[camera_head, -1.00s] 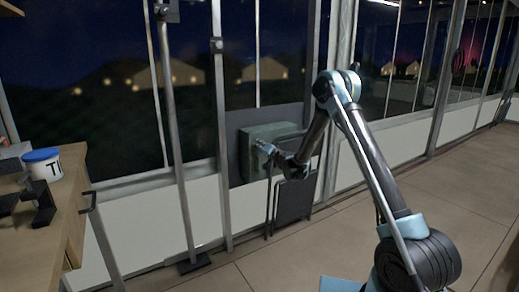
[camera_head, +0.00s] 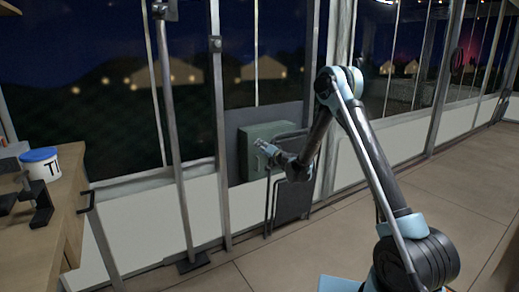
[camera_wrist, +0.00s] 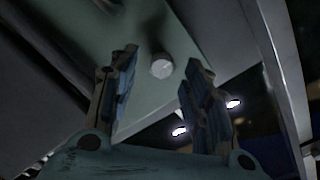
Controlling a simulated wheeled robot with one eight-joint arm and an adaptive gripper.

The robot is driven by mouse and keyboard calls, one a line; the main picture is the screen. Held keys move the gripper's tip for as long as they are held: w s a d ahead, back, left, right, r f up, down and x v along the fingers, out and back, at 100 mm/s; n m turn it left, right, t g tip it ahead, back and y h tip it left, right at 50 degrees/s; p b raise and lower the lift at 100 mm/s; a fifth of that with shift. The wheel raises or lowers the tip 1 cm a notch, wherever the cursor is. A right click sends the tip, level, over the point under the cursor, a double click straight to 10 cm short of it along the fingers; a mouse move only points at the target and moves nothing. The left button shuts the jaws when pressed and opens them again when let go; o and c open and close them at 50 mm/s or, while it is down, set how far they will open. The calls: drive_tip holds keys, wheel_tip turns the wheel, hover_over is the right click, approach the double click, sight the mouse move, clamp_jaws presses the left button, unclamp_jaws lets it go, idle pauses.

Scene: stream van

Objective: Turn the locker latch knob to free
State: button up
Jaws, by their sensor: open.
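The locker is a grey-green box (camera_head: 251,136) on a dark panel on the wall, in the middle of the head view. In the wrist view its green face (camera_wrist: 150,30) fills the top. A small round knob with a pale end (camera_wrist: 161,66) stands out from that face. My gripper (camera_wrist: 154,82) is open, with one finger on each side of the knob in the picture; I cannot tell how near the fingertips are to it. In the head view my gripper (camera_head: 264,149) is in front of the box and hides part of it. No finger visibly touches the knob.
A folded dark frame (camera_head: 292,200) leans below the box. A metal pole on a flat base (camera_head: 184,215) stands to the left. A wooden table (camera_head: 70,195) with a blue-lidded tub (camera_head: 42,168) is at the far left. The floor at right is clear.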

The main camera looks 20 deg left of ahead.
drive_tip(key=v, duration=0.9)
drive_tip(key=s+d+r+n+g+h, duration=0.1)
drive_tip(key=s+d+r+n+g, duration=0.1)
drive_tip(key=s+d+r, duration=0.55)
drive_tip(key=s+d+r+n+g+h, duration=0.2)
drive_tip(key=s+d+r, duration=0.3)
drive_tip(key=d, duration=0.6)
drive_tip(key=s+d+f+m+g+h, duration=0.1)
drive_tip(key=s+d+f+g+h, duration=0.1)
drive_tip(key=s+d, duration=0.8)
drive_tip(key=s+d+f+m+g+h, duration=0.1)
drive_tip(key=s+d+f+h, duration=0.4)
drive_tip(key=s+d, duration=0.6)
drive_tip(key=s+d+f+m+g+h, duration=0.1)
drive_tip(key=s+d+f+g+h, duration=0.1)
drive_tip(key=s+d+f, duration=0.4)
drive_tip(key=s+d+h, duration=0.1)
drive_tip(key=s+d, duration=0.4)
drive_tip(key=s, duration=0.3)
drive_tip(key=shift+d+g+h, duration=0.15)
drive_tip(key=shift+g+h, duration=0.15)
drive_tip(key=shift+s, duration=0.1)
